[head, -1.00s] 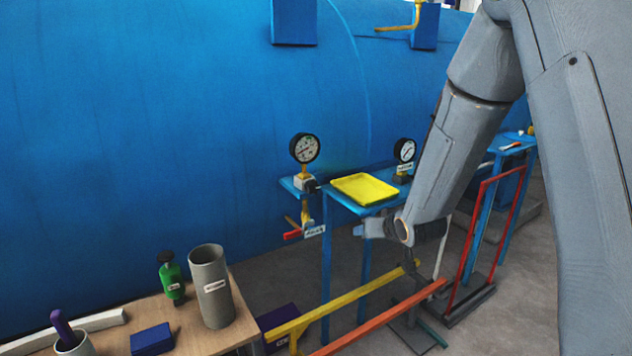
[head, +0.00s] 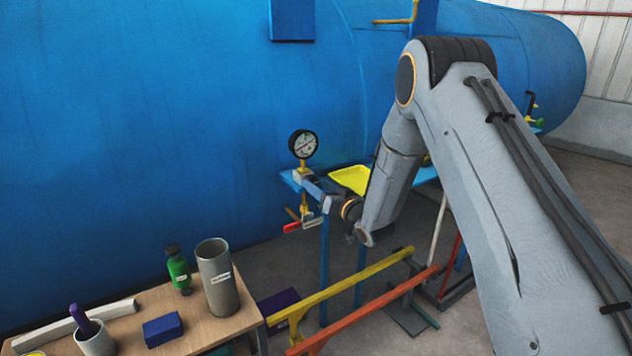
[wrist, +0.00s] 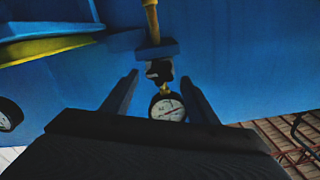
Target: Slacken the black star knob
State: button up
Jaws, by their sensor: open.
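The black star knob (wrist: 159,71) shows in the wrist view, below a blue block on the yellow pipe and above the dial of a pressure gauge (wrist: 167,108). My gripper (wrist: 161,80) is open, with one finger on each side of the knob and a gap to both. How deep the knob sits between the fingertips I cannot tell. In the head view my gripper (head: 309,184) reaches in from the right, just below the gauge (head: 304,144), and hides the knob.
A red-handled valve (head: 298,225) with a white tag hangs below my gripper. A yellow tray (head: 350,179) lies on the blue shelf to the right. A yellow rail (head: 350,283) and an orange rail (head: 365,310) stand in front. A wooden table (head: 190,325) holds a grey cylinder (head: 218,278) and a green bottle (head: 179,271).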

jog(key=shift+x, duration=0.95)
jog(key=shift+c, duration=0.5)
jog(key=c, duration=1)
jog(key=shift+o, duration=0.3)
